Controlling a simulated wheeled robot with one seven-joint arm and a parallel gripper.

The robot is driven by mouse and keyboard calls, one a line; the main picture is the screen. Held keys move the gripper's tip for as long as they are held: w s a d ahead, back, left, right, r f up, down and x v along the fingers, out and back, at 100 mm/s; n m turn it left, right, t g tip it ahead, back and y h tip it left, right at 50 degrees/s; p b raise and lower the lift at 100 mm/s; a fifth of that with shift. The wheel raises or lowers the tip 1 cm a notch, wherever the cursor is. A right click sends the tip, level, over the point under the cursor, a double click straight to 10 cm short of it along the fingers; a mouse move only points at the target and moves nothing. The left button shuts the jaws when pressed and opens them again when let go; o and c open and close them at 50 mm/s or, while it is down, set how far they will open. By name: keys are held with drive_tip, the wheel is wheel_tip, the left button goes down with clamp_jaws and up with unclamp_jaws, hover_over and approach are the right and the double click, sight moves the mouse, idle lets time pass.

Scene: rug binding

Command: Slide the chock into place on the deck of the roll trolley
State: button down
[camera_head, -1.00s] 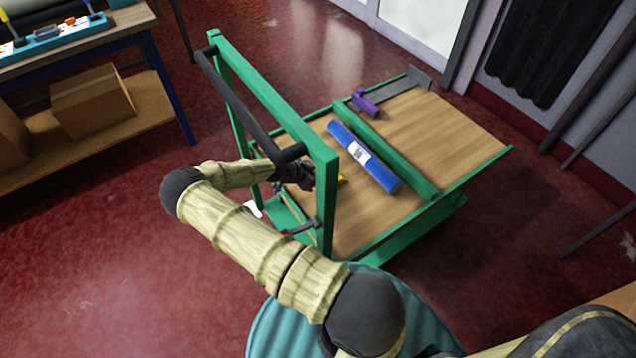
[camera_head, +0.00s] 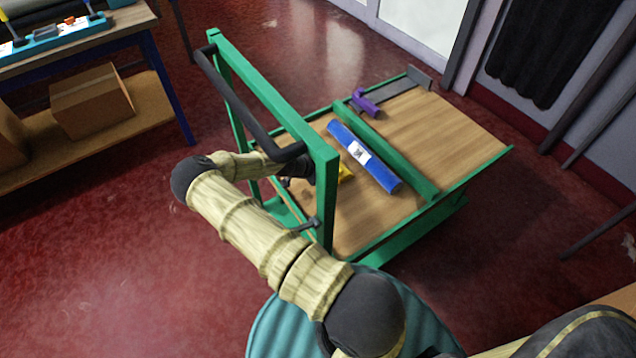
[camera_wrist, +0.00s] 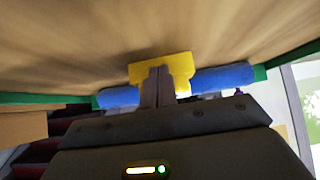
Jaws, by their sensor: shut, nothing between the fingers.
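The yellow chock (camera_head: 346,172) lies on the wooden deck (camera_head: 450,130) of the roll trolley, just left of the blue roll (camera_head: 362,156); the trolley's green post hides part of it. In the wrist view, the chock (camera_wrist: 178,66) is straight ahead of my gripper (camera_wrist: 158,72), with the roll (camera_wrist: 225,77) behind it. My gripper is shut and empty, its fingertips at the near face of the chock. I cannot tell whether they touch it, or whether the chock touches the roll. In the head view the green post and my arm hide the fingertips.
A green bar (camera_head: 390,150) crosses the deck along the roll's far side. A purple-handled tool (camera_head: 366,100) with a grey bar lies at the deck's far edge. The green upright frame with a dark handle (camera_head: 245,110) stands close around my arm. The deck's right part is clear.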

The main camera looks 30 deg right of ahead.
sight(345, 166)
drive_tip(key=shift+w+d+b, duration=0.15)
drive_tip(key=shift+d+b, duration=1.15)
drive_tip(key=shift+d, duration=3.1)
drive_tip(key=shift+a, duration=0.1)
drive_tip(key=shift+a, duration=1.5)
drive_tip(key=shift+r+p, duration=2.1)
drive_tip(key=shift+r, duration=1.95)
drive_tip(key=shift+d+f, duration=0.1)
drive_tip(key=shift+f, duration=0.05)
